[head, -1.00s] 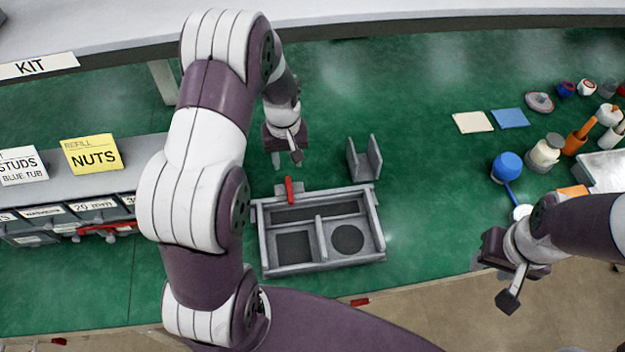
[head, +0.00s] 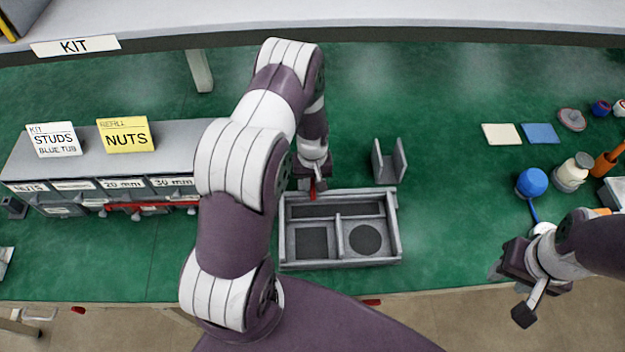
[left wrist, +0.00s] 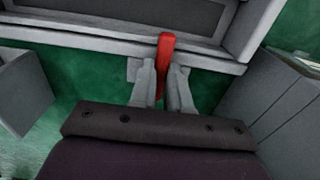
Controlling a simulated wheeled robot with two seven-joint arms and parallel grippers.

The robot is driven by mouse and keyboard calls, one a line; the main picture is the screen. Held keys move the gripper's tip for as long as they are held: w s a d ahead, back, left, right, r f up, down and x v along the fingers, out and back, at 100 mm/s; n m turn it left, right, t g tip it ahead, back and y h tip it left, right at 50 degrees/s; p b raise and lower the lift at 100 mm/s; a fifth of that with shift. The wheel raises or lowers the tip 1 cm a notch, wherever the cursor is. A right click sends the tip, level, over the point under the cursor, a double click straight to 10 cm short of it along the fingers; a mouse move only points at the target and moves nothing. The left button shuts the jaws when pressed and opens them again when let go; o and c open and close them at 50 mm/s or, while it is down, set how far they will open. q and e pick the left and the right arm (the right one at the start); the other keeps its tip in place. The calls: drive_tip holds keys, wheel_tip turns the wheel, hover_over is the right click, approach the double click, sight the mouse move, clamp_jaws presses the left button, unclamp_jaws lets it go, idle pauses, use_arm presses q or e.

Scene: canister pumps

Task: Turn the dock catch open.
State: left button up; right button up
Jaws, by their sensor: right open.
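The dock (head: 340,263) is a grey tray with compartments in the middle of the green bench. Its catch is a small red lever (head: 313,189) at the back edge, left of the middle. My left gripper (head: 312,178) is low over that back edge, at the catch, partly hidden by my arm. In the left wrist view, the red lever (left wrist: 166,50) stands between the two fingers of my left gripper (left wrist: 162,85), one on each side. I cannot tell whether they press on it. My right gripper (head: 510,290) is open and empty, at the bench's front right.
A grey upright bracket (head: 389,161) stands close behind the dock, to the right. A bin rack (head: 85,175) with labelled cards is at the left. A blue ball-topped item (head: 532,182) and jars are at the right. Bench between dock and these is clear.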

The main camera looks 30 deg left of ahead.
sight(313, 184)
use_arm(q)
drive_tip(key=shift+m, duration=0.3)
clamp_jaws()
drive_tip(key=m+b, duration=0.1)
drive_tip(key=m, duration=0.2)
drive_tip(key=shift+m, duration=0.3)
drive_tip(key=m, duration=0.4)
drive_tip(key=shift+m+b, duration=0.3)
drive_tip(key=m, duration=0.9)
drive_tip(key=shift+w+r+b, duration=0.1)
drive_tip(key=shift+b, duration=0.3)
drive_tip(key=shift+m, duration=0.3)
drive_tip(key=o, duration=0.7)
unclamp_jaws()
drive_tip(key=shift+o, duration=0.2)
wheel_tip(313, 184, up, 13)
drive_tip(key=b, duration=0.1)
